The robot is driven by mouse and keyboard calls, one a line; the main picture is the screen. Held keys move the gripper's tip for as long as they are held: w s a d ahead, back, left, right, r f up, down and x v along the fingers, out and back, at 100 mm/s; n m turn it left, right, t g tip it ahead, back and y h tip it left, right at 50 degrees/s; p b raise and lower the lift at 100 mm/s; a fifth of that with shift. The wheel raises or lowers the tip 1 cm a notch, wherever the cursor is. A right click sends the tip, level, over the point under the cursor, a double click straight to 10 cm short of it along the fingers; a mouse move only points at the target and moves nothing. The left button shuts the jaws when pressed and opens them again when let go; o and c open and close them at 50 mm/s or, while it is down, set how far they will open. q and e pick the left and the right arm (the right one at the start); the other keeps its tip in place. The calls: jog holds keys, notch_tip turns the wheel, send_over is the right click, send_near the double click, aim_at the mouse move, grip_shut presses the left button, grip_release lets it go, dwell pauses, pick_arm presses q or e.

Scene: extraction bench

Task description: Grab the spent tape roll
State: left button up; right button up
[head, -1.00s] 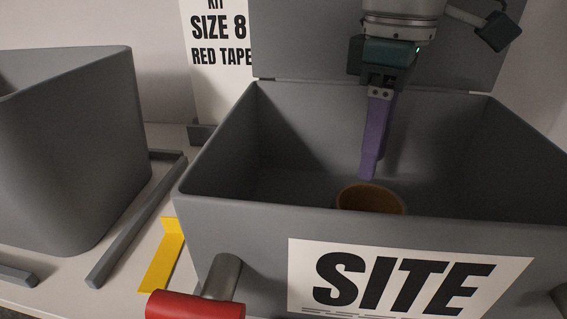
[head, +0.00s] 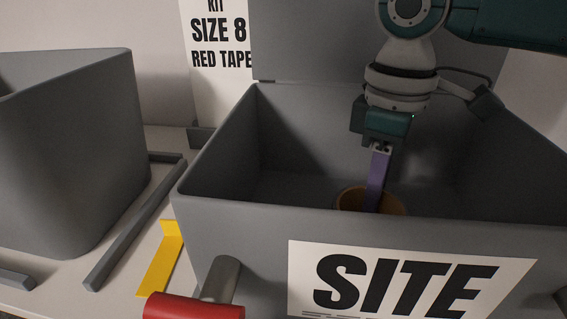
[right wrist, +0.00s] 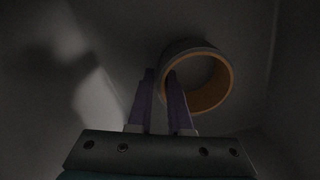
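The tape roll, a brown-orange ring (head: 394,204), lies on the floor of the grey SITE box (head: 215,215), partly hidden by the box's front wall. My right gripper (head: 373,208) points down into the box, its purple fingertips at the roll. In the right wrist view, the roll (right wrist: 214,98) shows its orange inside and dark outside. There the right gripper's fingers (right wrist: 160,74) stand apart, one to the left of the roll's near left wall, the other overlapping the roll's opening. I cannot tell whether they touch it. My left gripper is not in view.
A grey bin (head: 75,150) stands at the left. Grey rails (head: 135,225) and a yellow bracket (head: 163,258) lie between it and the box. A red handle (head: 195,306) sticks out in front. A RED TAPE sign (head: 220,80) stands behind; the raised lid (head: 310,45) backs the box.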

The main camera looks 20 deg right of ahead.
grip_shut()
jog(key=shift+r, duration=0.15)
